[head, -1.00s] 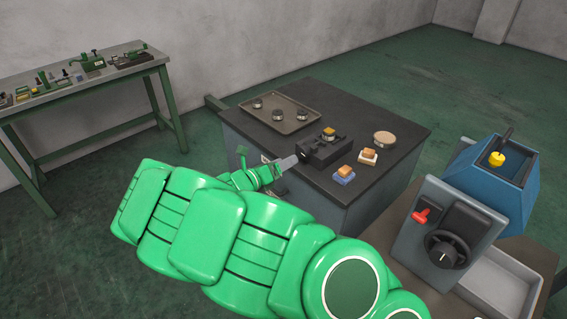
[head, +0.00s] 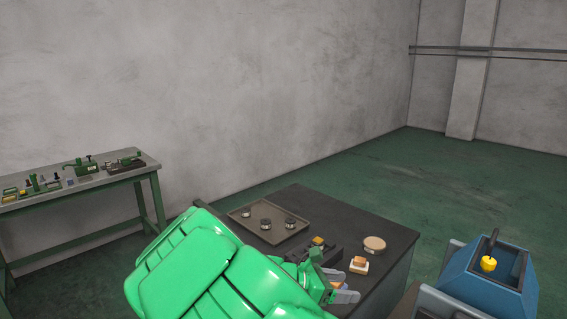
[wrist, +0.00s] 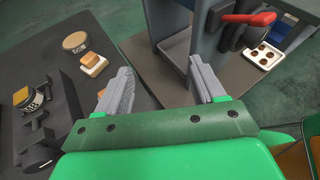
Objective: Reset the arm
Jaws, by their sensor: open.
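My gripper (head: 342,284) is at the front right part of the dark table (head: 323,206) in the head view, partly hidden by my green arm. In the wrist view my gripper (wrist: 160,88) shows two grey fingers spread wide apart. Nothing is between them. The fingers point towards the gap between the dark table and the machine with the red lever (wrist: 248,19). My arm fills the lower middle of the head view, bent across the table's front.
A tray (head: 240,212) with several small round parts lies on the table. A black fixture (head: 326,253), a round tan-topped part (head: 374,244) and an orange-topped block (head: 359,264) stand near my gripper. A blue machine (head: 490,278) with a yellow knob is at right. A workbench (head: 110,180) stands left.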

